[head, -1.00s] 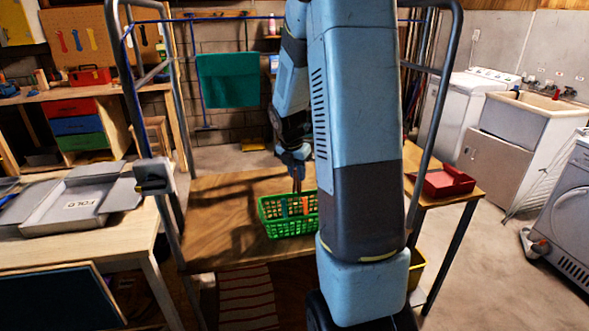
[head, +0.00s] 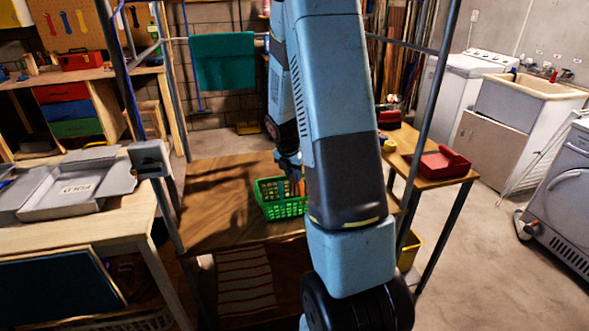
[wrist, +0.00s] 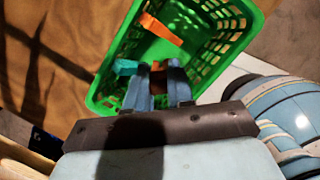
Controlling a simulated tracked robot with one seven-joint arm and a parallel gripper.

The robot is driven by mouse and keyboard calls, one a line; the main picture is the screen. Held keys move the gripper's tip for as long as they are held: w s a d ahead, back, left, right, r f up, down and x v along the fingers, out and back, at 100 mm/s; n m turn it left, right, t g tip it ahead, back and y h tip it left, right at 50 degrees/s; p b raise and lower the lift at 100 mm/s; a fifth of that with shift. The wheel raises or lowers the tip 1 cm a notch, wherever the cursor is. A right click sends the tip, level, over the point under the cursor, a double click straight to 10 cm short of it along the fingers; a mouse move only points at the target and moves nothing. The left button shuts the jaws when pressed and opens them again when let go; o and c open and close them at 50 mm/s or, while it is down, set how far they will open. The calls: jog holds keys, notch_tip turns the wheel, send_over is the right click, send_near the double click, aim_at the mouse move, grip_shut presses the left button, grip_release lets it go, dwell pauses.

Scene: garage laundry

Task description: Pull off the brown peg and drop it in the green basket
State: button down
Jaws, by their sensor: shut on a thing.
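The green basket (head: 268,212) stands on the wooden table; in the wrist view its rim and slotted walls (wrist: 103,92) surround the space beyond my fingers. My gripper (wrist: 158,72) is over the basket's near part, shut on a dark brown peg (wrist: 157,80) that shows between the fingers. In the head view my gripper (head: 288,165) is at the basket's back edge, partly hidden by my arm. An orange peg (wrist: 160,28) lies in the basket. A teal piece (wrist: 125,67) and a small orange piece (wrist: 155,65) show beside the fingertips; what they rest on is unclear.
The wooden table (head: 212,195) is bare left of the basket. Metal rack posts (head: 437,110) stand around it. A side table with a red tray (head: 443,163) is at right. A teal towel (head: 224,60) hangs behind.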

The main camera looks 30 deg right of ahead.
aim_at(293, 183)
jog(key=shift+s+a+x, duration=0.1)
jog(key=shift+a+x, duration=0.05)
jog(key=shift+x, duration=0.7)
jog(key=shift+s+a+x, duration=0.1)
jog(key=shift+a+x, duration=0.1)
jog(key=shift+x, duration=0.6)
jog(key=shift+s+a+x, duration=0.1)
jog(key=shift+a+x, duration=0.05)
jog(key=shift+x, duration=0.7)
jog(key=shift+f, duration=0.15)
jog(key=c, duration=0.9)
grip_release()
jog(key=v, duration=1.3)
jog(key=shift+a+r, duration=0.15)
jog(key=shift+r, duration=0.15)
